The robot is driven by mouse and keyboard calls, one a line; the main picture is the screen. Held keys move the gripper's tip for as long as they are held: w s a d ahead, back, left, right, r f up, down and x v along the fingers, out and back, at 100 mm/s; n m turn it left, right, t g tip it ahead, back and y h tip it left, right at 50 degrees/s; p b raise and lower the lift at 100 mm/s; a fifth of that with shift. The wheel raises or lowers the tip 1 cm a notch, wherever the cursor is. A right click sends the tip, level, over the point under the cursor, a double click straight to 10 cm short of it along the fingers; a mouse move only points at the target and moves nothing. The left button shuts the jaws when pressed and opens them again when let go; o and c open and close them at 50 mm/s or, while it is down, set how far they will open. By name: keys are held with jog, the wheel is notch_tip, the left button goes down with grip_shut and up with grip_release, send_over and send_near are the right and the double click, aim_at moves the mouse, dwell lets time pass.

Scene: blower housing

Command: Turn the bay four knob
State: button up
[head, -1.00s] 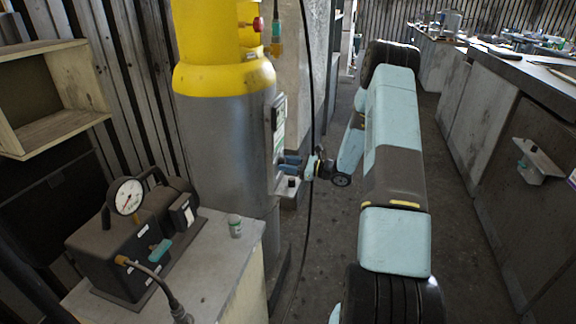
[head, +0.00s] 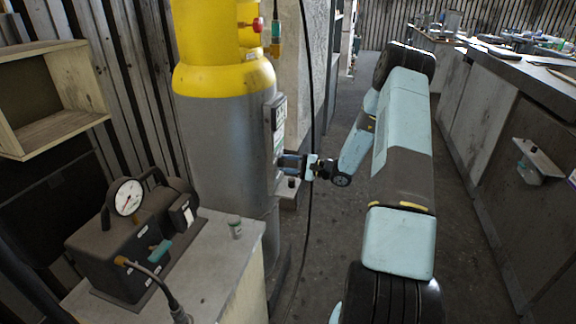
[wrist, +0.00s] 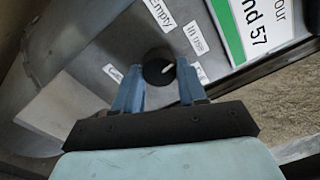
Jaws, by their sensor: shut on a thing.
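A round black knob (wrist: 154,66) with a white pointer mark sits on a grey panel in the wrist view. The mark points to the upper right. White labels surround the knob; one reads "Empty" and one looks like "In use". No bay number is legible. My gripper (wrist: 160,80) has its two blue fingers on either side of the knob and is shut on it. In the head view my gripper (head: 288,163) is at the panel (head: 278,124) on the right side of a grey and yellow cylinder (head: 222,130); the knob is hidden there.
A black hose (head: 309,100) hangs close by my gripper. A bench with a gauge box (head: 125,245) and a small jar (head: 235,227) stands at the lower left. Cabinets (head: 505,130) line the right side, with open floor between.

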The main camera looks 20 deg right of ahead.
jog(key=n, duration=0.5)
jog(key=shift+s+f+n, duration=0.1)
jog(key=shift+f+n, duration=0.05)
jog(key=shift+n, duration=0.15)
jog(key=n, duration=0.5)
jog(key=shift+n, duration=0.3)
jog(key=o, duration=0.8)
jog(key=shift+o, duration=1.2)
jog(key=v, duration=1.3)
jog(key=shift+s+d, duration=0.2)
jog(key=shift+d, duration=0.15)
jog(key=shift+a, duration=0.1)
